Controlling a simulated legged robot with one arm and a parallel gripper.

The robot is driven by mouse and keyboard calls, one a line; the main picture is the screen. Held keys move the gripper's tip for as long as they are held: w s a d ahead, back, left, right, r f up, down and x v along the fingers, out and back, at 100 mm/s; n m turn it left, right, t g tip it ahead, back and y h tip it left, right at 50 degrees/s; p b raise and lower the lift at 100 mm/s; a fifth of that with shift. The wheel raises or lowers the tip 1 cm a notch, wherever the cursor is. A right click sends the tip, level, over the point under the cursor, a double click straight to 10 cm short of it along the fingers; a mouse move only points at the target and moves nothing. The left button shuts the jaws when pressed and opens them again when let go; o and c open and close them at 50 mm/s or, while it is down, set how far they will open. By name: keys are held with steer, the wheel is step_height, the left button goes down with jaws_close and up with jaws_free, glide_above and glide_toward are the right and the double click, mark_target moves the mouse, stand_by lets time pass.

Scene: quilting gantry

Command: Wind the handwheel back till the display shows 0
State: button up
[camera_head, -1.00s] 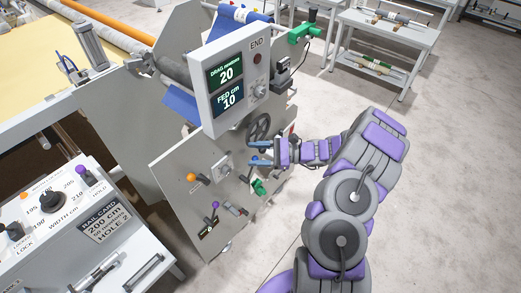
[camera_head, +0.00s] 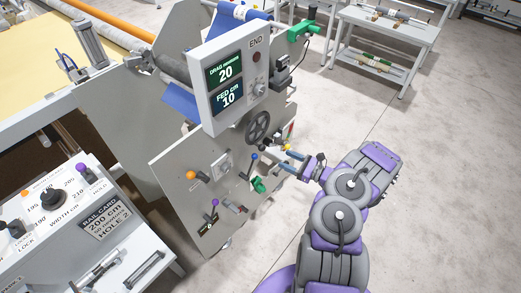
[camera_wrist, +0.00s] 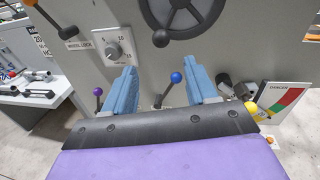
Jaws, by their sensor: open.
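The handwheel (camera_head: 258,127) is a dark spoked wheel on the grey machine panel, below the display box; it also shows at the top of the wrist view (camera_wrist: 187,14), partly cut off. A dark round knob (camera_wrist: 160,38) shows at its lower left. The display (camera_head: 227,83) reads DRAG newtons 20 above and FED cm 10 below. My gripper (camera_head: 283,158) is open and empty, apart from the panel, below and right of the handwheel. In the wrist view its blue fingers (camera_wrist: 160,68) stand apart below the wheel, touching nothing that I can see.
A blue-knobbed lever (camera_wrist: 176,77) shows between the fingers. A yellow knob (camera_wrist: 251,107) is close right of them. An orange-knobbed lever (camera_head: 191,175) sits by a dial, near a label that appears to read WHEEL LOCK (camera_wrist: 77,45). Open floor (camera_head: 400,170) lies to the right.

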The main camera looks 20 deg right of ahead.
mark_target(262, 148)
steer(key=b+x, duration=0.2)
steer(key=x, duration=0.9)
steer(key=shift+a+f, duration=0.15)
steer(key=shift+a, duration=0.1)
steer(key=shift+w+a, duration=0.3)
steer(key=shift+w, duration=0.2)
steer(key=shift+w+d, duration=0.1)
steer(key=shift+d, duration=0.4)
steer(key=shift+a, duration=0.5)
steer(key=c, duration=0.4)
steer(key=shift+d, duration=0.2)
jaws_close()
